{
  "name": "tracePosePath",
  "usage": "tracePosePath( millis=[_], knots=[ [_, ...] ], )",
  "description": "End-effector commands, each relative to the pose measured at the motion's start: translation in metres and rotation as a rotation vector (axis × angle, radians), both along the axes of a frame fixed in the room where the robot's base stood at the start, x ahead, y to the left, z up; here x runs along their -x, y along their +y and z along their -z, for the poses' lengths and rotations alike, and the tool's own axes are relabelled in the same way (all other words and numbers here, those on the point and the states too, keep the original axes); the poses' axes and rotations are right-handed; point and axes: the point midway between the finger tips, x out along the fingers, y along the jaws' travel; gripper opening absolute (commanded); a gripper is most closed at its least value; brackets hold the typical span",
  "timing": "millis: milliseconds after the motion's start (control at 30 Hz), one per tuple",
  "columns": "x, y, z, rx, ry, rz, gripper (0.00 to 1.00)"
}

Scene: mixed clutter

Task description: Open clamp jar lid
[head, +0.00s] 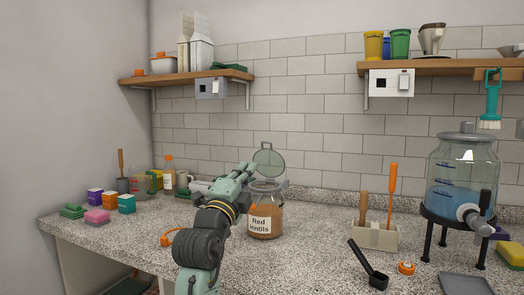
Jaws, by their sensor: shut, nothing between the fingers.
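The clamp jar (264,215) stands upright on the speckled counter, filled with orange-brown lentils and labelled "Red lentils". Its round glass lid (268,159) stands up at the back of the rim, swung away from the mouth, so the jar is open. My gripper (250,169) is shut and empty at the jar's upper left, close to the lid. My arm covers part of the jar's left side. I cannot tell whether the gripper touches the lid or rim. The clamp wire is too small to make out.
Right of the jar are a utensil holder (374,237), a black scoop (370,268) and a large water dispenser (462,180) on a stand. Several small boxes (97,215) and sponges sit at the left. An orange item (165,240) lies left of my arm.

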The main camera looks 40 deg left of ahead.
Motion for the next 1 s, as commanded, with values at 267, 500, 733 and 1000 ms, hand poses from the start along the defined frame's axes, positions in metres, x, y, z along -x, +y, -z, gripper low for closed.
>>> tracePosePath(
  millis=[267,500,733,1000],
  knots=[
    [-0.053,0.015,-0.026,0.003,0.004,0.002,0.0],
    [-0.093,0.027,-0.043,0.003,0.003,0.002,0.0],
    [-0.111,0.034,-0.047,0.003,0.003,0.001,0.0],
    [-0.113,0.034,-0.047,0.003,0.002,0.0,0.0]
  ],
)
